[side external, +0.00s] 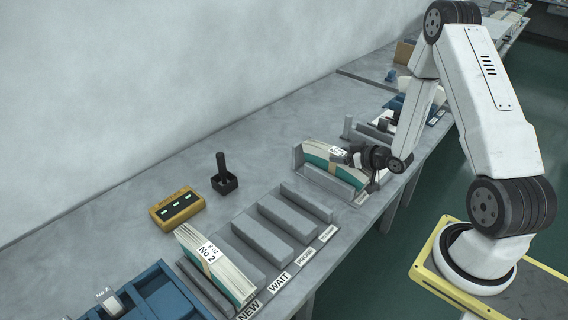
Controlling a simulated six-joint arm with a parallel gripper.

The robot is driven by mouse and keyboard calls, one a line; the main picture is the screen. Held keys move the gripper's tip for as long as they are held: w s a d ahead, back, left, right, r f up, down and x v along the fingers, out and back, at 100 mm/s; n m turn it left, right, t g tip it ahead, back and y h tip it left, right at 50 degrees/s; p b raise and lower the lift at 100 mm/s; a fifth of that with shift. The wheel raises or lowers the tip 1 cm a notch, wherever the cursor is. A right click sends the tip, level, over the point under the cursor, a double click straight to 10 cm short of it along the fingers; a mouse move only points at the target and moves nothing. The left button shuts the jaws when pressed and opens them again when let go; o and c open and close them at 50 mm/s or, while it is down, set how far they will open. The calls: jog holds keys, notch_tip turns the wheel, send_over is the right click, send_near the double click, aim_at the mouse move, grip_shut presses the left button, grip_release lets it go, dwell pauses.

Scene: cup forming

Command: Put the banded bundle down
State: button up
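A second bundle (219,266), labelled "8 oz No 2", stands leaning in the near slot behind the NEW tag.
Empty grey slots (263,237) lie between the two bundles, with tags including WAIT (279,282) along the front edge. A yellow box (177,208) and a black holder with an upright handle (223,178) stand behind. A blue tray (160,293) is at the lower left.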

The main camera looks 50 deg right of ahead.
jog(key=shift+o, duration=0.7)
jog(key=shift+r, duration=0.15)
jog(key=v, duration=1.2)
jog(key=shift+w, duration=0.1)
